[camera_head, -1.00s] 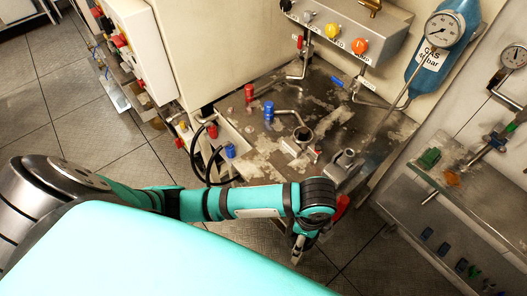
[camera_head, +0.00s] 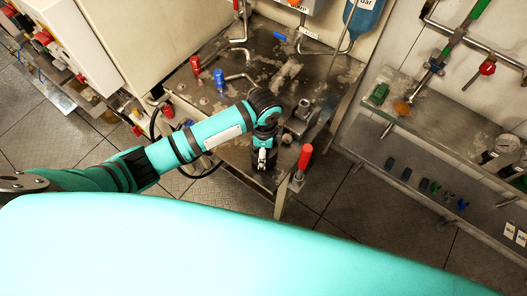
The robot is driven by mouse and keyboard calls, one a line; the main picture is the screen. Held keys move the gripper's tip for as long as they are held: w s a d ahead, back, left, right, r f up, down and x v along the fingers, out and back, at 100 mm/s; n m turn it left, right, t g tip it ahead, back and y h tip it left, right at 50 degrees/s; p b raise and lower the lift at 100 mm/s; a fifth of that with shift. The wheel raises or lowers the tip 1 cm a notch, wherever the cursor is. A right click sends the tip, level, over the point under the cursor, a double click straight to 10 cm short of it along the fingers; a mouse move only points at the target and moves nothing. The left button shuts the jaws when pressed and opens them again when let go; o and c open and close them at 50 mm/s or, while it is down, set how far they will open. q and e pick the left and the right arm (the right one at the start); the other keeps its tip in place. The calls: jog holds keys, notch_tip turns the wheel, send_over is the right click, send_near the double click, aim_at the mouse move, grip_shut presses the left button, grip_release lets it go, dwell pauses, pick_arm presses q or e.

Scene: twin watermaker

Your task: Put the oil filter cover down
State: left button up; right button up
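My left arm reaches in from the left over the stained metal worktop (camera_head: 205,55). Its wrist bends down at the worktop's front edge. My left gripper (camera_head: 263,162) points down there, with dark parts around a pale metal piece. I cannot tell whether its fingers are open or shut, or whether they hold anything. I cannot pick out the oil filter cover with certainty; it may be hidden by the gripper and wrist. A grey metal fitting (camera_head: 299,121) stands on the worktop just right of the wrist. My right gripper is not in view.
A red-handled valve (camera_head: 304,160) stands close right of the gripper. Red (camera_head: 196,66) and blue (camera_head: 219,77) capped fittings and bent pipes stand on the worktop. A metal shelf (camera_head: 425,125) with small parts is at right. My turquoise body fills the foreground.

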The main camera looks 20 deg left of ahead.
pick_arm(q)
jog(key=shift+w+a+f, duration=0.2)
jog(key=shift+w+f, duration=0.1)
jog(key=shift+f+p, duration=0.45)
jog(key=shift+f, duration=1)
jog(key=shift+f, duration=0.15)
jog(key=o, duration=1.3)
notch_tip(320, 180, up, 12)
jog(key=shift+r+b, duration=0.15)
jog(key=shift+b, duration=0.4)
